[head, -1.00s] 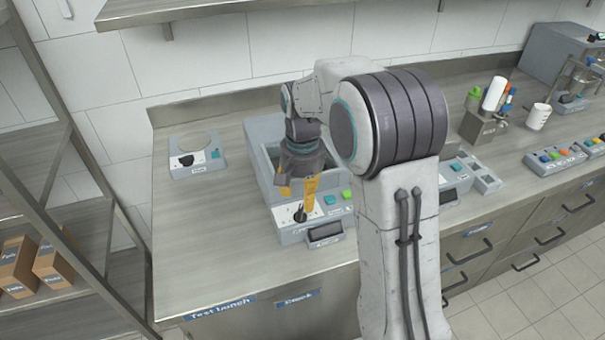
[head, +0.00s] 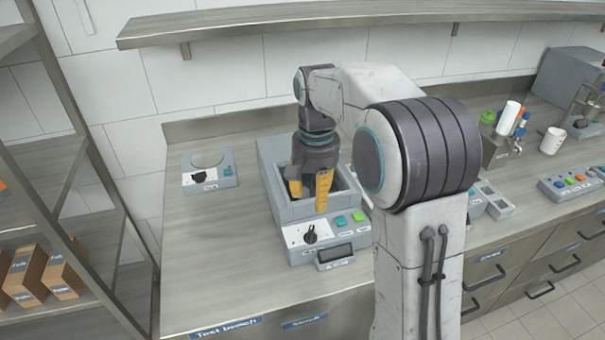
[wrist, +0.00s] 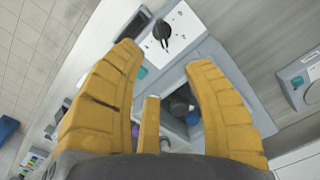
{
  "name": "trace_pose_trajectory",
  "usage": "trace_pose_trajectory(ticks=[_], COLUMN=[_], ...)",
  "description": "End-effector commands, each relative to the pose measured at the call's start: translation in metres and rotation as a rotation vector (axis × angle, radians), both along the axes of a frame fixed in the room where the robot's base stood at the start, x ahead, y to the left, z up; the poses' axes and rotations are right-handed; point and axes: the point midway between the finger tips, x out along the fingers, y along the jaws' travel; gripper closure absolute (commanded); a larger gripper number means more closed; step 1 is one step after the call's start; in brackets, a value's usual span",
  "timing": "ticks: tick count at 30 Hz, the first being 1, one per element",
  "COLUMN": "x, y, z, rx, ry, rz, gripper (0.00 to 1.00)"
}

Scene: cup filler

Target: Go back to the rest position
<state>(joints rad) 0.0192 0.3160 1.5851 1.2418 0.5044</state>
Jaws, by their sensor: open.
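My gripper (head: 311,188) has yellow fingers and hangs pointing down over the open well of the grey cup filler (head: 290,214). Its fingers are spread apart with nothing between them. In the wrist view my gripper (wrist: 165,75) also shows open, above the filler's well (wrist: 196,133), which holds dark round shapes I cannot make out clearly. The filler's front panel has a black knob (head: 310,234), a green button (head: 358,216), a teal button (head: 341,222) and a dark display (head: 335,252).
A grey device with a round ring (head: 208,172) stands on the bench to the left. A metal shelf (head: 350,18) runs along the wall above. A white cup (head: 552,140) and a button panel (head: 570,188) are at the right. The bench's front left is clear.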

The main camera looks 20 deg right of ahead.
Motion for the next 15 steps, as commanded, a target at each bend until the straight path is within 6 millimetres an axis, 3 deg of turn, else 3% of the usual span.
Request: trace_pose_trajectory(ticks=[8,12,15], x=[0.001,0.014,0.004], y=[0.0,0.0,0.0], z=[0.0,-0.001,-0.023], rx=[0.0,-0.006,-0.006], ry=[-0.006,-0.059,-0.041], rz=[0.051,0.171,0.283], gripper=[0.55,0.55,0.55])
